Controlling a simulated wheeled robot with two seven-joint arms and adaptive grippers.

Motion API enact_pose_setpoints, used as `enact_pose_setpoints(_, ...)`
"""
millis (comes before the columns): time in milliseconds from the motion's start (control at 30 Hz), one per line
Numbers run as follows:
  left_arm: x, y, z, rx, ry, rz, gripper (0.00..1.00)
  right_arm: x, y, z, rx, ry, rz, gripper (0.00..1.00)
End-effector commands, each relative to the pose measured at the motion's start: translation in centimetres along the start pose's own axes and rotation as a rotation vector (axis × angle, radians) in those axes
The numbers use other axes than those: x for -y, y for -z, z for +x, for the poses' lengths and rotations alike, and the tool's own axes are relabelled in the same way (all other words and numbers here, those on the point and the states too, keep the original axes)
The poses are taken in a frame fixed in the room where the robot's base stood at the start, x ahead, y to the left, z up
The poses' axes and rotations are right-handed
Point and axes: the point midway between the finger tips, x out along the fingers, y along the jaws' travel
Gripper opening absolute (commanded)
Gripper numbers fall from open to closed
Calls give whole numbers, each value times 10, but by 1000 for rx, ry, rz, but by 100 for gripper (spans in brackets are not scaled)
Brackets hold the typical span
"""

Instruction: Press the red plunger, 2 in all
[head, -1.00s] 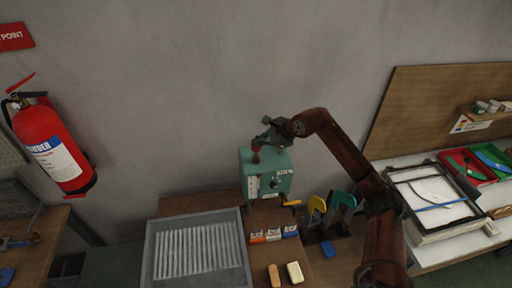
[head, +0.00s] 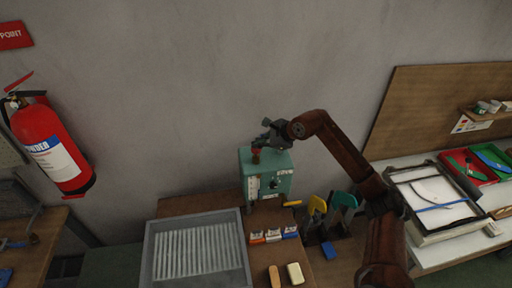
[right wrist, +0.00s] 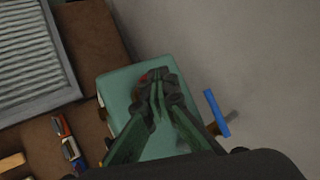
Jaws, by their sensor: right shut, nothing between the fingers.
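The green box (head: 265,178) stands on the brown table, with a dial and a pale gauge strip on its front. The red plunger (head: 256,151) sticks up from its top on a brass-coloured collar. My right gripper (head: 257,144) is shut and empty, pointing down at the plunger's top. It looks to be on the plunger, though the fingers hide the exact contact. In the right wrist view the shut fingertips (right wrist: 157,80) lie over the green box (right wrist: 118,92), with a bit of red (right wrist: 144,78) showing beside them. My left gripper is out of view.
A grey ribbed tray (head: 152,250) stands at the front left. Small boxes (head: 273,236), an orange block (head: 274,275), a cream block (head: 295,273) and yellow and teal tools (head: 316,205) sit nearby. A fire extinguisher (head: 50,150) hangs at left.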

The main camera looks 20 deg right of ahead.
Motion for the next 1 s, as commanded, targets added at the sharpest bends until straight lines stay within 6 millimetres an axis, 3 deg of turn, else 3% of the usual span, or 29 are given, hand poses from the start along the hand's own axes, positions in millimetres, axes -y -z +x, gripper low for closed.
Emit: enact_pose_setpoints(1000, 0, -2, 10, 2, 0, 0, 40, -7, 7, 9, -3, -2, 0, 0)
